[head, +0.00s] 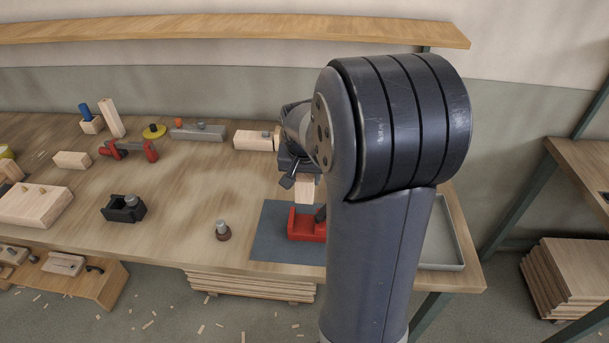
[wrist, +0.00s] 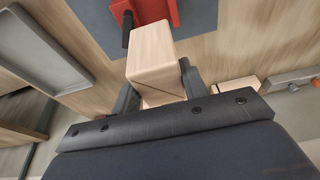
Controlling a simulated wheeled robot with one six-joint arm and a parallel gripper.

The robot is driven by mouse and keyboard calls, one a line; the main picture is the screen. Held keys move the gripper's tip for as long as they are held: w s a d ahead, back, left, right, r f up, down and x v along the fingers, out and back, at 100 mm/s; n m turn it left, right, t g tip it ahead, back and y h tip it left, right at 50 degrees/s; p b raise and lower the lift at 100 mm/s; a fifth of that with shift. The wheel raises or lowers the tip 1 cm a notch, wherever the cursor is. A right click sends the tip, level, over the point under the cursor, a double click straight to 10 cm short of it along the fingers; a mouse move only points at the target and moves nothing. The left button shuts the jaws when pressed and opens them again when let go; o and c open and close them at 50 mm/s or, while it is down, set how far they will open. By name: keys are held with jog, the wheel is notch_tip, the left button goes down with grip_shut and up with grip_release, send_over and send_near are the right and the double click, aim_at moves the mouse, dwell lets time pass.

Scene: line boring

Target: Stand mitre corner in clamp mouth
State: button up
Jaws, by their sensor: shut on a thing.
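My gripper (wrist: 158,88) is shut on the mitre corner (wrist: 152,52), a pale wooden block with a diagonal joint line on its near face. In the head view the mitre corner (head: 304,190) hangs below my gripper (head: 299,172), partly hidden by my arm. The red clamp (head: 303,226) stands on a dark mat just below the block in that picture, its right side covered by my arm. In the wrist view the red clamp (wrist: 163,9) with a dark handle lies beyond the block's far end. I cannot tell whether block and clamp touch.
The blue-grey mat (head: 272,232) lies under the clamp. A grey tray (head: 443,240) is to its right. A wooden block (head: 252,140) and a grey bar (head: 197,133) lie behind.

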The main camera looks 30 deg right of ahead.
aim_at(304, 190)
jog(key=shift+w, duration=0.1)
notch_tip(304, 190, down, 8)
jog(key=b, duration=0.6)
jog(key=shift+b, duration=0.3)
jog(key=shift+f+b, duration=1.65)
jog(key=shift+f, duration=0.25)
dwell(0.6)
jog(key=o, duration=1.1)
jog(key=shift+r, duration=0.15)
jog(key=shift+p+v, duration=2.8)
jog(key=shift+v, duration=1.2)
jog(key=shift+f, duration=0.25)
